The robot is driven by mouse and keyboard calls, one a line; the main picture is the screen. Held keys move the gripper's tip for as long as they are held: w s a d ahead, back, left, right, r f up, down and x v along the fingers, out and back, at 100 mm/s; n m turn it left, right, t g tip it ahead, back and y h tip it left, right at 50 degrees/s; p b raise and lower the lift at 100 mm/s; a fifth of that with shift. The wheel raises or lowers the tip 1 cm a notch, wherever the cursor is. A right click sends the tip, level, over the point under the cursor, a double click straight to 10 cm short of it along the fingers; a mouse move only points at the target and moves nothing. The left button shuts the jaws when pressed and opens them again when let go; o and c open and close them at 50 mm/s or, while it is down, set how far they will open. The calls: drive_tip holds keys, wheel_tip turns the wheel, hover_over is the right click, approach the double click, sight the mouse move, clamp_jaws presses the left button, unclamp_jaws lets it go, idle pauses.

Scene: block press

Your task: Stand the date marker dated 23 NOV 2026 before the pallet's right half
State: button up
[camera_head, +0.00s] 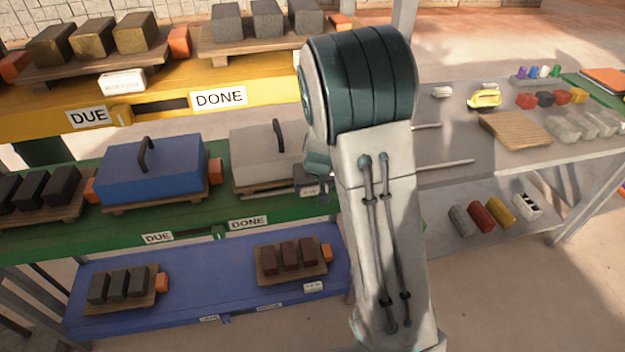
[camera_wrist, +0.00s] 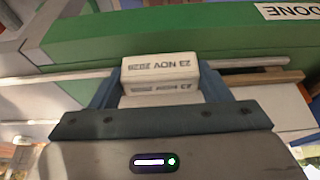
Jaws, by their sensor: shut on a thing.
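My gripper (camera_wrist: 160,80) is shut on a white date marker (camera_wrist: 160,66), which reads 23 NOV 2026 upside down in the wrist view. A finger is on each side of it. In the head view my gripper (camera_head: 322,188) is partly hidden by my arm, at the front of the green shelf (camera_head: 190,220), near the right pallet (camera_head: 262,189) under a pale cover (camera_head: 262,155). The marker's end (camera_head: 307,192) shows beside it. The pallet's right part is hidden behind my arm. I cannot tell whether the marker touches the shelf.
A blue cover (camera_head: 150,170) stands on the left pallet of the green shelf. Other white markers stand on the yellow shelf (camera_head: 122,80) and blue shelf (camera_head: 314,287). A grey table (camera_head: 445,150) with tools and coloured blocks is at the right.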

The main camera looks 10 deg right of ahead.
sight(314, 190)
drive_tip(key=shift+w, duration=0.35)
drive_tip(key=b+x, duration=0.2)
drive_tip(key=x, duration=0.1)
drive_tip(key=shift+s+f, duration=0.15)
drive_tip(key=shift+f, duration=0.05)
drive_tip(key=shift+d+f, duration=0.15)
drive_tip(key=shift+d, duration=0.05)
drive_tip(key=shift+f+b, duration=0.1)
drive_tip(key=shift+b, duration=0.25)
drive_tip(key=o, duration=1)
